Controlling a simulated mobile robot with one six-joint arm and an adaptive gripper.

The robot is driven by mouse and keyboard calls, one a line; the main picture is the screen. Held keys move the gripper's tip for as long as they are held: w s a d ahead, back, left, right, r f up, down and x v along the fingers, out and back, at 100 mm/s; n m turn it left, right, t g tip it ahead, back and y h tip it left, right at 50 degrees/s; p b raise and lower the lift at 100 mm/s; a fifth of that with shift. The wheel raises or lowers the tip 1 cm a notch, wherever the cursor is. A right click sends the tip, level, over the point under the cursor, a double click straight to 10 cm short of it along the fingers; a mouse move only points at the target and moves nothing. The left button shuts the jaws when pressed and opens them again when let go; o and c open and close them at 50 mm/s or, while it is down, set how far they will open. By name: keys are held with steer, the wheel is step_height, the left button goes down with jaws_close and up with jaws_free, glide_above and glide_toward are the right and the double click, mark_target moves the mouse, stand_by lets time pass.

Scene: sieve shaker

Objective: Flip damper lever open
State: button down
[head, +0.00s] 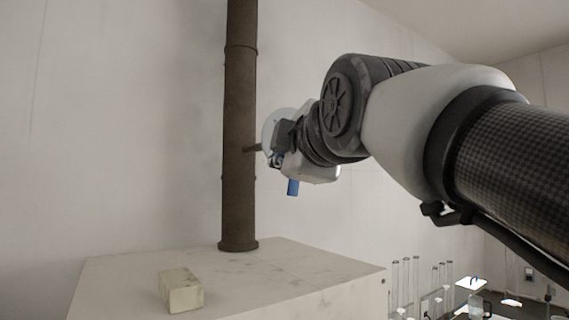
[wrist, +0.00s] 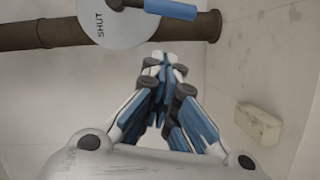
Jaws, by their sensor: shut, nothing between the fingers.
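The damper sits on a brown upright pipe (head: 240,130), which also crosses the top of the wrist view (wrist: 50,30). Its round white plate (wrist: 120,28) carries the word SHUT and shows partly behind my arm in the head view (head: 270,128). The lever has a blue grip (wrist: 172,9), which points down along the pipe and away from the word. The grip also hangs in the head view (head: 293,187). My gripper (wrist: 163,62) is shut and empty, its tips beside the plate and apart from the grip in the picture. The lever's pivot is cut off by the wrist view's top edge.
The pipe stands on a pale cabinet top (head: 125,285). A small cream block (head: 181,290) lies there, clear of my gripper, and shows in the wrist view too (wrist: 258,122). Glass tubes (head: 405,280) stand at the lower right. A plain wall is behind the pipe.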

steer(key=s+d+f+m+g+h+b, duration=0.1)
steer(key=s+d+f+m+g, duration=0.3)
steer(key=f, duration=1.4)
steer(key=s+d+f+m+g+h+b, duration=0.2)
steer(key=s+f+m, duration=0.6)
steer(key=f, duration=1.1)
steer(key=s+d+f+m+g+h+b, duration=0.1)
steer(key=s+d+f+m+g+b, duration=0.2)
steer(key=s+f, duration=1)
steer(key=d+f+m+g, duration=0.3)
steer(key=d+f, duration=0.2)
steer(key=f, duration=0.1)
steer(key=shift+d+h, duration=0.15)
steer(key=shift+h, duration=0.25)
steer(key=c, duration=2.4)
jaws_free()
